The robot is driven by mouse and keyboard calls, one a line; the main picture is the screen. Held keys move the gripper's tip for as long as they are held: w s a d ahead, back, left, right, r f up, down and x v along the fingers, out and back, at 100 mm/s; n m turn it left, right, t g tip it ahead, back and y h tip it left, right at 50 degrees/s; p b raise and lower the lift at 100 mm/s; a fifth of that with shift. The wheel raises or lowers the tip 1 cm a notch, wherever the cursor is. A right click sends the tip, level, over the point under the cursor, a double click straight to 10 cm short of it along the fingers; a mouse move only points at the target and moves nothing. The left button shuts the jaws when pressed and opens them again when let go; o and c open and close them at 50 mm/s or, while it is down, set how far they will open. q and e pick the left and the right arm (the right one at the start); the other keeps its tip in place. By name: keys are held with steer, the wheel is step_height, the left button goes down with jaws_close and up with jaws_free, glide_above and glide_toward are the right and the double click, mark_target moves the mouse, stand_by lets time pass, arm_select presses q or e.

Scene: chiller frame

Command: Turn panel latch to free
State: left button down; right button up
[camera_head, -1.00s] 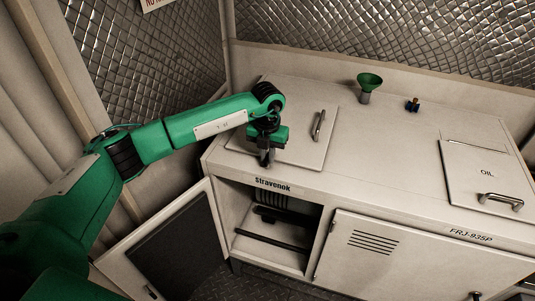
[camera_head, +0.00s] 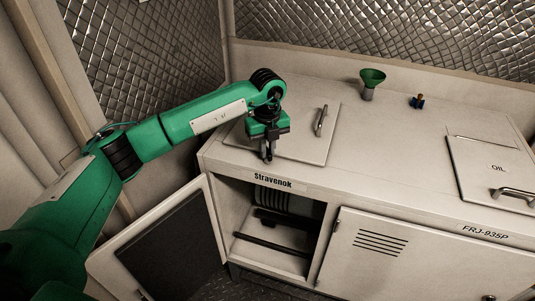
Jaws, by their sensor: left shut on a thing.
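My left gripper (camera_head: 267,158) points down at the front edge of the pale left top panel (camera_head: 305,145) of the chiller frame, above the Stravenok label. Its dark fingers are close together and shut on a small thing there. This appears to be the panel latch, but the fingers cover it and I cannot make out its angle. The panel lies flat and has a metal bar handle (camera_head: 321,121) on its right side. My right gripper is not in view.
Below, the left cabinet door (camera_head: 165,250) stands open, showing dark parts inside. The right door (camera_head: 400,260) is shut.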

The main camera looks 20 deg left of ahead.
arm_select(q)
steer(key=n+b, duration=0.2)
steer(key=n, duration=0.2)
steer(key=shift+n, duration=0.3)
steer(key=n+b, duration=0.2)
steer(key=n, duration=0.2)
steer(key=shift+r+n, duration=0.1)
steer(key=shift+n, duration=0.5)
steer(key=c, duration=1.4)
jaws_free()
steer(key=shift+c, duration=0.2)
steer(key=shift+r, duration=0.1)
step_height(320, 180, up, 14)
steer(key=b, duration=0.3)
steer(key=shift+f, duration=0.2)
